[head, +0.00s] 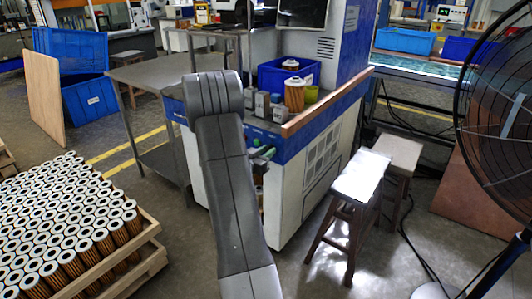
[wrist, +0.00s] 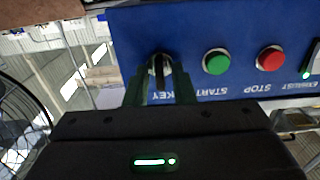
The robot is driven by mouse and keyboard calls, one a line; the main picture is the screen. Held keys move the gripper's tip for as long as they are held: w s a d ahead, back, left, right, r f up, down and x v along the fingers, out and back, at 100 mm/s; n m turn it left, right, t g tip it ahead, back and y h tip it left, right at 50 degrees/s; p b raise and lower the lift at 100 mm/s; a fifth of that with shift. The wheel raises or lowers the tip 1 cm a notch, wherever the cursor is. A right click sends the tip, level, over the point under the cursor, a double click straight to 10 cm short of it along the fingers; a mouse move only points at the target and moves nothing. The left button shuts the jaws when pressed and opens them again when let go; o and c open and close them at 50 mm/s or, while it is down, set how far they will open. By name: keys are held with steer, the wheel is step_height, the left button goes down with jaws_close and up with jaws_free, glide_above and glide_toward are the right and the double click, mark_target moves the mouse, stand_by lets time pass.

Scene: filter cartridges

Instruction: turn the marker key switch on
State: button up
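The marker key switch (wrist: 159,63) is on the blue panel in the wrist view, above the letters KEY, which appear upside down. It shows as a dark, narrow key with a pale rim. My gripper (wrist: 160,76) reaches the panel there, with one dark green finger on each side of the key. The fingers hide part of the switch and its label. I cannot tell whether they touch the key.
In the wrist view a green START button (wrist: 216,61), a red STOP button (wrist: 270,58) and an exhaust switch (wrist: 312,62) with a green light sit right of the key. In the head view, stools (head: 357,180) and a fan (head: 500,110) stand right, a crate of filter cartridges (head: 150,228) left.

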jaws_close()
steer(key=shift+f+m+b, duration=0.1)
steer(key=shift+m+b, duration=0.2)
steer(key=shift+b, duration=0.1)
steer(key=shift+f+m+b, duration=0.1)
steer(key=shift+m+b, duration=7.6)
steer(key=shift+m, duration=0.9)
steer(key=shift+o, duration=1.3)
jaws_free()
